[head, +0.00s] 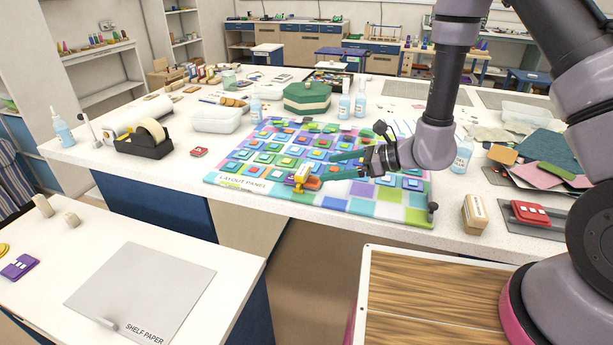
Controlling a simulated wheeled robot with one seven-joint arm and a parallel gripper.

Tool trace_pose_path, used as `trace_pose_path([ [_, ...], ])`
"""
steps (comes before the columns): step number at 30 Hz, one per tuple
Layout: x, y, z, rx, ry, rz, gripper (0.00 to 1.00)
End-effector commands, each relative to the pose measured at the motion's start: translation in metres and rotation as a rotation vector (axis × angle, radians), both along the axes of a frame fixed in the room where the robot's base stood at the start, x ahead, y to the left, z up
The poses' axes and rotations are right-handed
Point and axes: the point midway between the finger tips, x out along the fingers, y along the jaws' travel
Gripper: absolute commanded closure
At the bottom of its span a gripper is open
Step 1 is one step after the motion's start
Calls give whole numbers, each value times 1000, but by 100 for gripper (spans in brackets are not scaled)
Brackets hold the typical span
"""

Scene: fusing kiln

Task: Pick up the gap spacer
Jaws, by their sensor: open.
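A small yellow piece with a pale top (301,176) stands near the front edge of the colourful layout panel (240,182), beside a small orange-red piece. It looks like the gap spacer, but it is too small to be sure. My gripper (328,168) reaches in from the right, low over the panel. Its two teal fingers are spread apart, with the tips pointing left toward the yellow piece. I see nothing held between them. I cannot tell whether a fingertip touches the orange-red piece.
Many coloured glass squares cover the panel. A black tape dispenser (146,141) and a white tub (216,119) stand to the left. A green octagonal box (307,97) and bottles stand behind. A wooden block (474,214) is at the right front.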

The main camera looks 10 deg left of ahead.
Motion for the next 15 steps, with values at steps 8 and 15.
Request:
trace_pose_path([
  [8,2,36,-14,0,0,2,0],
  [15,4,60,-23,0,0,5,0],
])
